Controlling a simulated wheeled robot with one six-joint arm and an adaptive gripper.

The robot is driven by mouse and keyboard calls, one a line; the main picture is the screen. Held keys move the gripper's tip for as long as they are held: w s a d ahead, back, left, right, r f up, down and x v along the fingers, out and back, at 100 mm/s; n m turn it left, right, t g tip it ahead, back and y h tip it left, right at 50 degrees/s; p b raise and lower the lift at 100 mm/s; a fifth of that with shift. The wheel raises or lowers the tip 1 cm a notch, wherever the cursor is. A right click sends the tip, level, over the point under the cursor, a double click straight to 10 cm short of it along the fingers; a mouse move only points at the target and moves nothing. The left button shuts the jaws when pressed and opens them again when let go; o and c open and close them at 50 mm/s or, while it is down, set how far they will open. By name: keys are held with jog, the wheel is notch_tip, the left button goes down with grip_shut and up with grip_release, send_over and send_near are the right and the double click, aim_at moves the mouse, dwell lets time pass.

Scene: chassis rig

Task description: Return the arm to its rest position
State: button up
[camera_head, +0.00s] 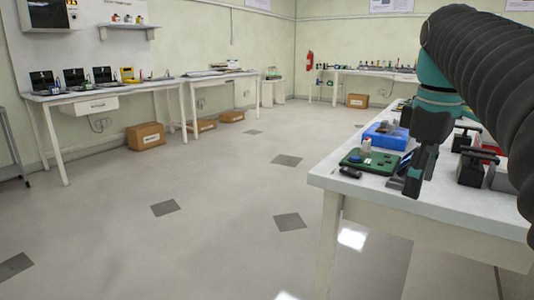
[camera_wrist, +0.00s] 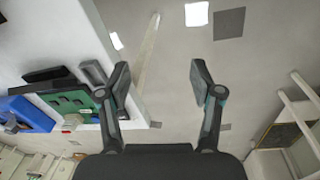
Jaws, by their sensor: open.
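My arm reaches in from the upper right of the head view. My gripper (camera_head: 402,178) hangs low at the front left part of the white workbench (camera_head: 440,200), close to the green board. In the wrist view my gripper (camera_wrist: 158,80) has its two fingers wide apart with nothing between them. Bare floor shows between and beyond the fingers. The bench edge lies to the left in that view.
On the bench are a green board (camera_head: 369,162), a blue tray (camera_head: 386,136), a small black object (camera_head: 350,172) and dark fixtures (camera_head: 474,168). Side tables (camera_head: 110,94) line the left wall, with cardboard boxes (camera_head: 145,136) below. The floor left of the bench is clear.

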jog(key=s+a+f+m+t, duration=0.1)
jog(key=s+a+f+m, duration=0.2)
jog(key=f, duration=0.4)
jog(key=s+a+f+m+t, duration=0.2)
jog(key=s+f, duration=0.3)
jog(key=f, duration=0.3)
jog(key=s+a+f+m+t, duration=0.1)
jog(key=s+a+f+m, duration=0.3)
jog(key=f, duration=0.4)
jog(key=shift+a+f, duration=0.25)
jog(key=shift+a, duration=0.15)
